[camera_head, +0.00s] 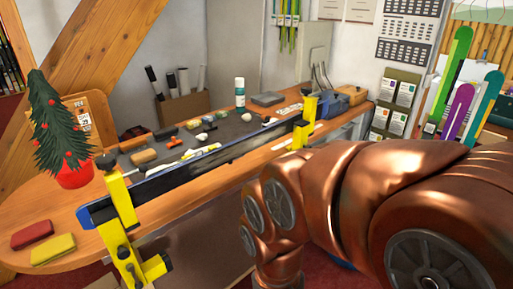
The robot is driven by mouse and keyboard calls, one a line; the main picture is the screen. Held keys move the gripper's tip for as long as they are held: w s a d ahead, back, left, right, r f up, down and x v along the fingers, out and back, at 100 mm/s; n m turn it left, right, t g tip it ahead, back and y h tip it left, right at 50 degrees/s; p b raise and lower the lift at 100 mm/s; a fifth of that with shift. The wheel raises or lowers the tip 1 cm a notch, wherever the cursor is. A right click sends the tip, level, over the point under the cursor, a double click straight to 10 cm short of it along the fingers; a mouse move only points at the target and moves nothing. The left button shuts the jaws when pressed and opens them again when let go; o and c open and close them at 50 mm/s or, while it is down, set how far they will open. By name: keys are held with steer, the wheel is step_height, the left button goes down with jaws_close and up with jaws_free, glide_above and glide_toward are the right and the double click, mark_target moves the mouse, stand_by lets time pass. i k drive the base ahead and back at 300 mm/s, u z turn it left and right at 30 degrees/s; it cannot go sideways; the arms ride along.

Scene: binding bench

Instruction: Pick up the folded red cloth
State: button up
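The folded red cloth (32,234) appears to be the small flat red piece at the left front of the wooden bench. It lies flat, just behind a similar yellow piece (53,250). The two are close together, and I cannot tell whether they touch. My copper-coloured arm fills the right and lower right of the view, well away from the red cloth. My gripper is not visible, so I cannot see whether it holds anything.
A small decorated tree in a red pot (74,176) stands behind the red cloth. Yellow clamps (118,200) hold a long blue-ended bar (190,175) along the bench's front edge. Small tools and blocks crowd the dark mat (228,130).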

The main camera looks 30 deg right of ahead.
mark_target(33, 233)
steer(key=u, duration=0.5)
steer(key=k, duration=0.6)
steer(key=u, duration=1.3)
steer(key=i, duration=1)
steer(key=u, duration=0.3)
steer(key=i, duration=1)
steer(key=z, duration=0.7)
steer(key=i, duration=0.5)
steer(key=z, duration=0.3)
